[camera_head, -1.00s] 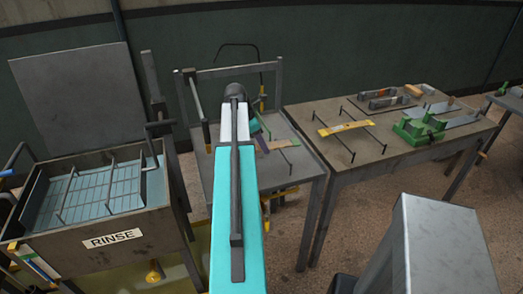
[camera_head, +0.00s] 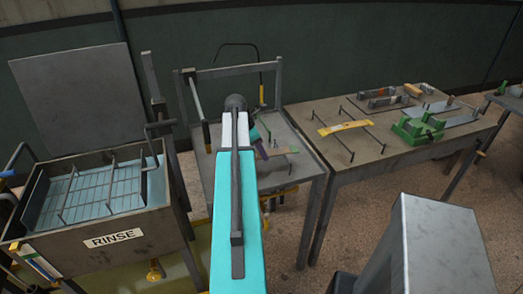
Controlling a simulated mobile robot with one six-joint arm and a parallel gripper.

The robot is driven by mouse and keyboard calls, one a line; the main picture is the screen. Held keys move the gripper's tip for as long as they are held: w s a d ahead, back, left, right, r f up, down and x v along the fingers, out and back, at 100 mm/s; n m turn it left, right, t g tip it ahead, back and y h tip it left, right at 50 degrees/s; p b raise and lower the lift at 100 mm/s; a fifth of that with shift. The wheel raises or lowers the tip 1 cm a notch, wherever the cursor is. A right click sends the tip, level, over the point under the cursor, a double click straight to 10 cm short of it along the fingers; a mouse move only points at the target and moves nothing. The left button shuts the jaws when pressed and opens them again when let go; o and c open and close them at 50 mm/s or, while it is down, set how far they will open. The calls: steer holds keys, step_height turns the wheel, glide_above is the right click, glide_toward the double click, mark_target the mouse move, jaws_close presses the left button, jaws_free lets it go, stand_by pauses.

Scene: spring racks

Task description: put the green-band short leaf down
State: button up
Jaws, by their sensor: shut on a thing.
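My gripper (camera_head: 262,150) is partly in view beyond my teal and white arm, low over the middle metal stand (camera_head: 300,172). A small greenish mark shows near the leaf's outer end, too small to make out well. The held end is hidden by the gripper. I cannot tell whether the leaf touches the stand's top.
The rinse tank (camera_head: 95,200) with a wire rack stands at left. The right table (camera_head: 320,150) carries a yellow leaf (camera_head: 343,128) across two rods, a green fixture (camera_head: 418,130) and trays of small parts at the back. A grey box (camera_head: 445,240) is in the right foreground.

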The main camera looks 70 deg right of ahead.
steer(key=shift+f, duration=0.3)
steer(key=o, duration=1.4)
steer(key=shift+w+r, duration=0.1)
steer(key=shift+r, duration=0.55)
steer(key=b+v, duration=0.2)
steer(key=v, duration=0.9)
steer(key=shift+r, duration=0.3)
steer(key=shift+a, duration=0.15)
